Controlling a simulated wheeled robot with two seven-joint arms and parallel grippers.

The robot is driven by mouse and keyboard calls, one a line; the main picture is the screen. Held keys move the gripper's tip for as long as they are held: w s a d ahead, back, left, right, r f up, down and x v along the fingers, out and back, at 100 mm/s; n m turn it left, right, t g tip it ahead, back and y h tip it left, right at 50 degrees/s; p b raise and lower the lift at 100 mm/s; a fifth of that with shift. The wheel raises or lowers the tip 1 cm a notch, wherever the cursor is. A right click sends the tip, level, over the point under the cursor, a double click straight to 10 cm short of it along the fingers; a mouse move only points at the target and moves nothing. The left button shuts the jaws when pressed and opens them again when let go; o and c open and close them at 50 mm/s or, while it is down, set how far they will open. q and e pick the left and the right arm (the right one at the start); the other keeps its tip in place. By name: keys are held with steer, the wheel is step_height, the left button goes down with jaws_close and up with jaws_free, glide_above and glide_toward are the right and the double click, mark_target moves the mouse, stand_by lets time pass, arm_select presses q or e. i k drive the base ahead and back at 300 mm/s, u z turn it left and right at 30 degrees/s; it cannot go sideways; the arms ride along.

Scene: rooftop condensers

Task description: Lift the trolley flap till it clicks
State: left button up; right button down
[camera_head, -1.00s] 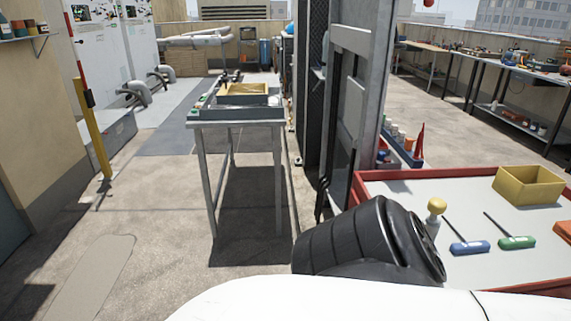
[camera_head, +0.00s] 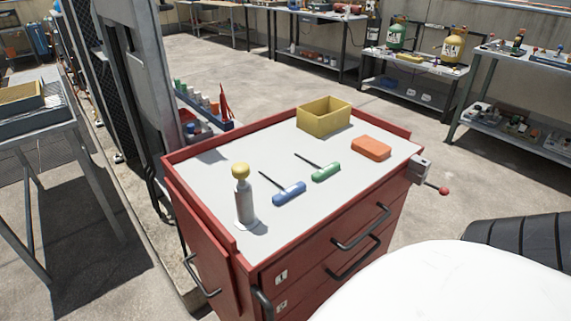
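The red trolley (camera_head: 325,237) stands in the middle of the view, with a grey top (camera_head: 220,175) inside a raised red rim. A red side panel (camera_head: 205,225) hangs down its left side, with a black bar handle (camera_head: 200,278) low on that side. This panel looks like the flap, hanging lowered; its lower part runs near the bottom of the picture. Two black drawer handles are on the front. A grey bracket with a red-knobbed lever (camera_head: 440,189) sticks out at the right corner. Neither of my grippers is in view.
On the trolley top are a grey bottle with a yellow cap (camera_head: 244,200), blue (camera_head: 289,193) and green (camera_head: 326,172) screwdrivers, a yellow bin (camera_head: 324,117) and an orange box (camera_head: 371,147). A grey table (camera_head: 45,130) stands left. Floor is open behind and right of the trolley.

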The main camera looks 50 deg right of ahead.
mark_target(214, 259)
steer(key=z, duration=0.65)
steer(key=k, duration=0.25)
steer(key=u, duration=1)
steer(key=k, duration=1.05)
steer(key=u, duration=1.15)
steer(key=i, duration=1.15)
steer(key=z, duration=1.1)
steer(key=i, duration=0.8)
steer(key=z, duration=0.9)
